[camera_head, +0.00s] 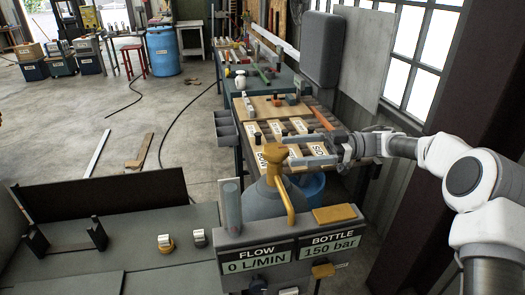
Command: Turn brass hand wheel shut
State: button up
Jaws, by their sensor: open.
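The brass hand wheel (273,150) sits on top of a brass valve stem above a grey gas bottle (262,202). A brass pipe (284,203) bends down from the valve in front of the bottle. My gripper (288,151) reaches in from the right with its two fingers apart, one above the other in the picture. The fingertips are at the right side of the wheel. I cannot tell whether they touch it. In front, display panels read FLOW 0 L/MIN (258,261) and BOTTLE 150 bar (330,245).
A workbench with labelled wooden boards (270,129) stands behind the wheel. A grey upright cylinder (231,207) stands close left of the bottle. A blue bucket (312,187) is behind it on the right. Open concrete floor lies at left, with a loose plank (140,152).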

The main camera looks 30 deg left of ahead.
aim_at(263, 150)
jog(key=x, duration=0.8)
jog(key=shift+s+a+p, duration=0.15)
jog(key=shift+a+p, duration=0.05)
jog(key=shift+p, duration=0.15)
jog(key=c, duration=1.2)
jog(key=shift+o, duration=0.2)
